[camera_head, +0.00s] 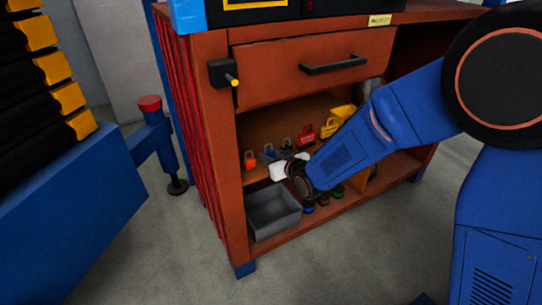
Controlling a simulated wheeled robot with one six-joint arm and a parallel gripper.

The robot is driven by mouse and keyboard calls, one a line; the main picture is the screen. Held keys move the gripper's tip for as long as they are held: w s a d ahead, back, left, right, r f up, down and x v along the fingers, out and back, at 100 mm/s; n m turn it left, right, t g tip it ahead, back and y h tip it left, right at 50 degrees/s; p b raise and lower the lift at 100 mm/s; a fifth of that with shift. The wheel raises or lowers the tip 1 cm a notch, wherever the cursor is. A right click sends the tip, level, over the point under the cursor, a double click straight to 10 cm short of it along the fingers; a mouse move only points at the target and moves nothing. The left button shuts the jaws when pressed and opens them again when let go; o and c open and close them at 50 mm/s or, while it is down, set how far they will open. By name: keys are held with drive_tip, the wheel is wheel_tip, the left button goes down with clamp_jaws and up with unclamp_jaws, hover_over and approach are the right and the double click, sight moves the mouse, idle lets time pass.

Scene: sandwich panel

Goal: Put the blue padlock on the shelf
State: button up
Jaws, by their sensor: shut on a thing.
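The blue padlock (270,151) shows as a small blue shape at the edge of the cabinet's inner shelf (258,175). My gripper (272,158) reaches into the open cabinet from the right, its pale body in front of the shelf. Its dark fingers are shut on the blue padlock, mostly hidden at this size. I cannot tell whether the padlock touches the shelf. An orange padlock (250,160) stands to its left, and a red one (304,136) stands farther right.
A grey bin (274,212) sits on the cabinet floor below the gripper, with several small coloured items to its right. A yellow object (339,119) stands farther back on the shelf. The drawer (312,65) above is closed. The cabinet's left post (232,200) borders the opening.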

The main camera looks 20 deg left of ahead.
drive_tip(key=shift+f, duration=0.15)
drive_tip(key=o, duration=1.1)
drive_tip(key=shift+s+d+r, duration=0.1)
drive_tip(key=shift+r, duration=0.15)
drive_tip(key=v, duration=1.1)
drive_tip(key=shift+s+d, duration=0.2)
drive_tip(key=shift+d, duration=0.1)
drive_tip(key=shift+d+r, duration=0.1)
drive_tip(key=shift+r, duration=0.05)
